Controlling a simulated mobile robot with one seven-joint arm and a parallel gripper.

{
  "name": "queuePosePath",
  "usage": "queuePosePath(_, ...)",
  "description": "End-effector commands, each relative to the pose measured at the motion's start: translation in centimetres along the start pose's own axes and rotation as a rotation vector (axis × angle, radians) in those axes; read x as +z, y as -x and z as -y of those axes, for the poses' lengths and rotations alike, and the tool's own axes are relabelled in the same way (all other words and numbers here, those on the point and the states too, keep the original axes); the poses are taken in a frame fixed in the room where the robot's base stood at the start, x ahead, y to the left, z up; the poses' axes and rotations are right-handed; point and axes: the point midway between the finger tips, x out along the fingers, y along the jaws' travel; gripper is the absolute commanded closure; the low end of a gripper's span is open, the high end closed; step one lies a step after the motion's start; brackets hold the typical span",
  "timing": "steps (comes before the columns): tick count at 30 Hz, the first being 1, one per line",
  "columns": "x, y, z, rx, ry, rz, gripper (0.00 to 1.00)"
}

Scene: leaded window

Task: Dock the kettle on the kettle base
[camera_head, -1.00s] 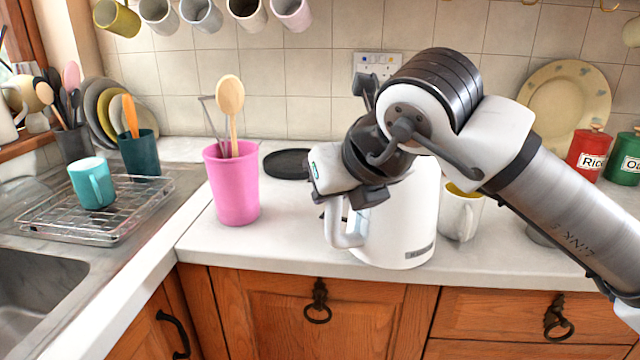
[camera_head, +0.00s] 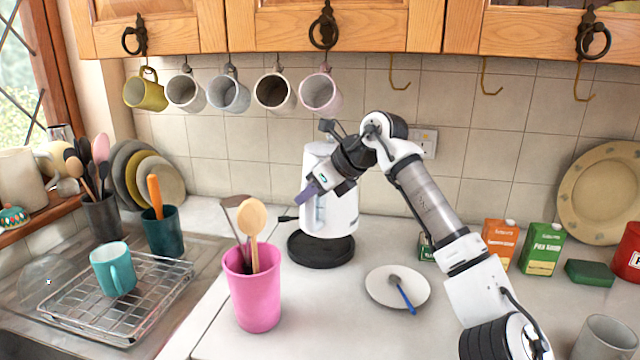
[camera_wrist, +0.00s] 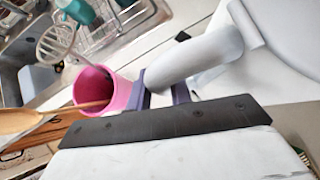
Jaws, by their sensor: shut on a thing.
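The white kettle (camera_head: 340,212) is upright at the back of the counter, directly over the round black kettle base (camera_head: 320,254). Its bottom overlaps the disc in the picture, and the front rim of the disc shows below it. I cannot tell whether the kettle touches the base or hovers slightly above. My gripper (camera_head: 310,192) is shut on the kettle's handle, at the kettle's left side. In the wrist view the white handle (camera_wrist: 195,62) runs between my purple-grey fingers (camera_wrist: 165,96), and part of the white body (camera_wrist: 292,45) shows at the upper right.
A white plate (camera_head: 398,288) with a blue-handled utensil lies to the right. Several mugs (camera_head: 320,94) hang above. A drying rack (camera_head: 115,300) is at left.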

Motion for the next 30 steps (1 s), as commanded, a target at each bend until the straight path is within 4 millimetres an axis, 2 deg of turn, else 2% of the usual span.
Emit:
queuePosePath(1,0.8,-0.1,0.2,0.009,0.014,0.008,1.0)
queuePosePath(11,0.4,-1.7,0.7,0.03,0.04,0.007,1.0)
queuePosePath(30,-3.0,-5.1,0.8,0.029,0.04,0.008,1.0)
